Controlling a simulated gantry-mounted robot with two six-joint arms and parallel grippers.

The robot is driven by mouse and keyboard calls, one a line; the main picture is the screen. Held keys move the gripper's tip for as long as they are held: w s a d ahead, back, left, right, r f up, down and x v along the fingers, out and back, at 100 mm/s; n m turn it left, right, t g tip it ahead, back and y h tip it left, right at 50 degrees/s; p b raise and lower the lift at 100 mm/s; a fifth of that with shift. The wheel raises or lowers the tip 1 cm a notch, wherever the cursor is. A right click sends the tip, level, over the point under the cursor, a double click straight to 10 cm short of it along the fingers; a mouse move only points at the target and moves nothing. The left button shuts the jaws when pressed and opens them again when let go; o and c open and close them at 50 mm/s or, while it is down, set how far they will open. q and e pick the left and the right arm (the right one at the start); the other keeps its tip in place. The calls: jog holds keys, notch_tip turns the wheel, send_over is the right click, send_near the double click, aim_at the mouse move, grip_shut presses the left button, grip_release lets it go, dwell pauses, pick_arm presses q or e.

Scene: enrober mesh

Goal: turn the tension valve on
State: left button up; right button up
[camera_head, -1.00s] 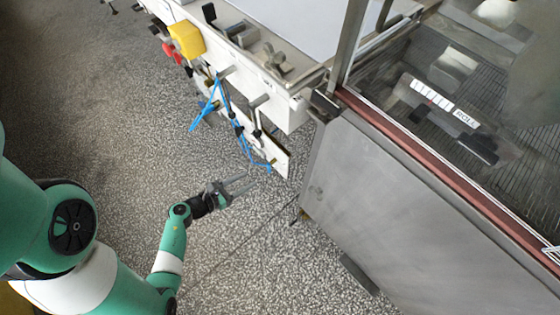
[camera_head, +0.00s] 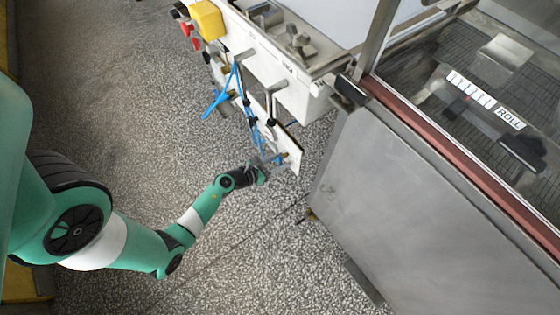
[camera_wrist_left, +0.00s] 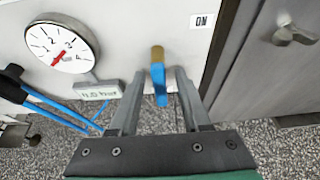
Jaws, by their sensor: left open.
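The tension valve, with a brass stem and a blue lever handle (camera_wrist_left: 160,88), sits on a white panel in the left wrist view. The handle points down in that picture. An "ON" label (camera_wrist_left: 202,21) is above and right of it. My left gripper (camera_wrist_left: 161,73) is open, with one finger on each side of the handle; I cannot tell whether they touch it. In the head view my left gripper (camera_head: 270,163) is at the panel's lower end, where the valve is small and partly hidden. My right gripper is not in view.
A round gauge (camera_wrist_left: 62,50) with a red needle and a small "bar" readout (camera_wrist_left: 97,91) are left of the valve. Blue hoses (camera_head: 240,90) hang along the panel. A grey metal cabinet (camera_head: 400,190) stands close on the right. Speckled floor is clear below.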

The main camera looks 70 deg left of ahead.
pick_arm(q)
jog(key=shift+c, duration=0.3)
grip_shut()
